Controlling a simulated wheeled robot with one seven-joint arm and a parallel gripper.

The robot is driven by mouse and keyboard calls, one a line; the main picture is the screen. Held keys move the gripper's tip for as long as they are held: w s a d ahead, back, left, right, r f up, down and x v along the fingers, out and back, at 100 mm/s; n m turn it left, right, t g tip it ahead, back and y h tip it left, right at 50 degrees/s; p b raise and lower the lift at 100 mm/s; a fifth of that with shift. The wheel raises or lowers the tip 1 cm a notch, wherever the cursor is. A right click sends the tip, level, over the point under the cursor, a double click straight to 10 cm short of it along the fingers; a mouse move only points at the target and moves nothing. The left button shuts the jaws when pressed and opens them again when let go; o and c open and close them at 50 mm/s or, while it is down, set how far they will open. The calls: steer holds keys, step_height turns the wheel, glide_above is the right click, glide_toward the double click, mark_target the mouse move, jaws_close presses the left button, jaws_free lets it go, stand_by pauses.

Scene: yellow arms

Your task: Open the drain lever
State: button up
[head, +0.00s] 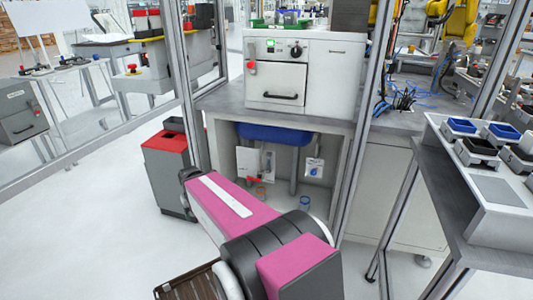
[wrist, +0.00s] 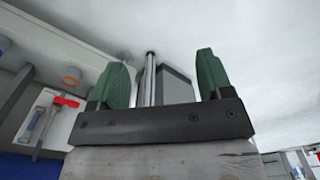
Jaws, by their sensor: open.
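The likely drain lever is a small red handle (wrist: 66,102) on a white panel (wrist: 45,118) at the left of the wrist view. The lever lies outside the fingers, left of the left finger, and is not touched. In the head view my pink arm hides the gripper.
Grey metal posts (head: 352,130) frame the cabinet opening. A blue-rimmed container (head: 304,202) and an orange-rimmed one (head: 261,191) stand on the cabinet floor. A red-topped grey bin (head: 167,140) stands at the left, and a table with trays (head: 505,190) at the right. Floor at the left is clear.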

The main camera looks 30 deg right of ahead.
steer(key=shift+w+d+f, duration=0.15)
steer(key=shift+w+d, duration=0.05)
steer(key=c, duration=0.3)
steer(key=n+t+h, duration=0.4)
steer(key=t+h, duration=0.2)
steer(key=h, duration=1.1)
glide_toward(248, 179)
steer(key=x, duration=1.1)
steer(key=shift+d+f, duration=0.1)
steer(key=shift+d, duration=0.1)
jaws_close()
